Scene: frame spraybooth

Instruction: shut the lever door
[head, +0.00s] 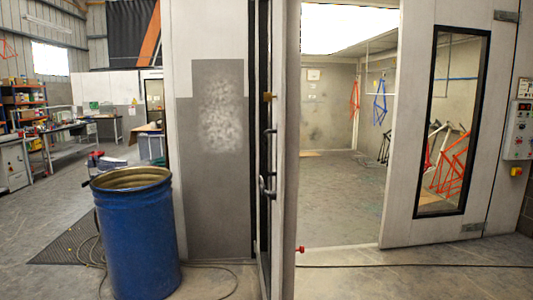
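The lever door (287,150) of the spray booth stands open, swung out and seen nearly edge-on, left of the doorway. Its dark lever handle (265,188) sticks out on the left side at mid height. A dark window strip shows beside the handle, strongly foreshortened. The doorway (340,215) to its right is open into the lit booth. A second leaf (405,160) with a tall black-framed window stands right of the opening, with hinges on its right. My gripper is not in view.
A blue drum (137,240) stands at front left, near the grey booth wall panel (217,150). A hose (88,250) lies around the drum's foot. A dark cable (420,266) crosses the floor at right. A small red part (300,249) sits low beside the door. The floor ahead right is otherwise clear.

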